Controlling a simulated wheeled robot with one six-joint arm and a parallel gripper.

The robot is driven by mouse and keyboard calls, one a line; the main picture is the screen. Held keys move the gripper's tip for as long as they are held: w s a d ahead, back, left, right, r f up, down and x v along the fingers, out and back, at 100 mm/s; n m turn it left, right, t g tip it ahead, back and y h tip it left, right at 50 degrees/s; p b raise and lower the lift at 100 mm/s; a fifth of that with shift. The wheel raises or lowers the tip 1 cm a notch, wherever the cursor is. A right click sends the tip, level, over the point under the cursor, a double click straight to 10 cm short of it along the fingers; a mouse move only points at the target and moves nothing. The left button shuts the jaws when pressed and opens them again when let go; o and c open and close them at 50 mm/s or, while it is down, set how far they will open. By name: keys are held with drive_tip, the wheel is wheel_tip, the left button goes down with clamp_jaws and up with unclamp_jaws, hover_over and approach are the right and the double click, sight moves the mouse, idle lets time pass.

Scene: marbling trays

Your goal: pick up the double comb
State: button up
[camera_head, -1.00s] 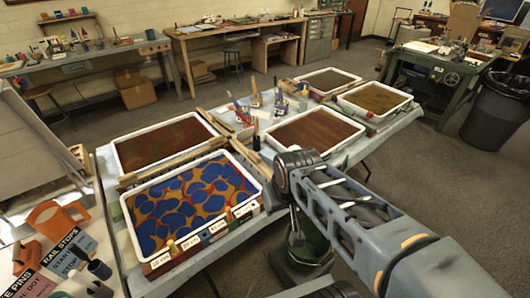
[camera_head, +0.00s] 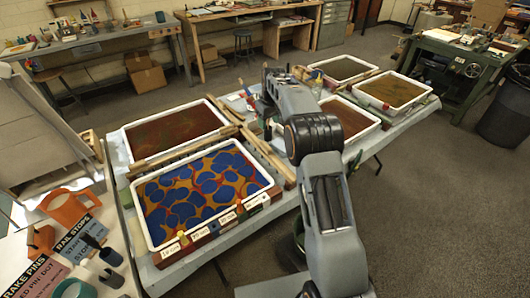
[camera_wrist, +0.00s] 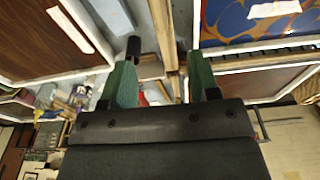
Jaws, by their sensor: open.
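No piece can be surely made out as the double comb. Long wooden strips lie beside the left trays in the head view: one between the two trays (camera_head: 185,155) and one along the right of the blue-and-orange tray (camera_head: 266,160). In the wrist view, a wooden strip (camera_wrist: 164,35) runs beyond and between the fingers. My gripper (camera_wrist: 162,82) is open, with green fingers spread apart and nothing seen held between them. In the head view my own arm hides the gripper.
A blue-and-orange marbled tray (camera_head: 150,238), a dark red tray (camera_head: 128,150) and several brown trays, one at right (camera_head: 372,121), crowd the table. Small tools and bottles (camera_head: 240,100) stand mid-table, partly behind my arm.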

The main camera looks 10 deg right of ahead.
hover_over(266, 145)
drive_tip(key=f, duration=0.8)
drive_tip(key=shift+s+d+f, duration=0.1)
drive_tip(key=shift+s+f, duration=0.15)
drive_tip(key=shift+f, duration=0.15)
drive_tip(key=shift+w+f+p, duration=0.15)
drive_tip(key=shift+f+p, duration=0.25)
drive_tip(key=shift+f, duration=1.1)
drive_tip(key=shift+w+f+p, duration=0.15)
drive_tip(key=shift+f+p, duration=0.25)
drive_tip(key=shift+f, duration=1.1)
drive_tip(key=c, duration=0.9)
drive_tip(key=shift+r, duration=0.15)
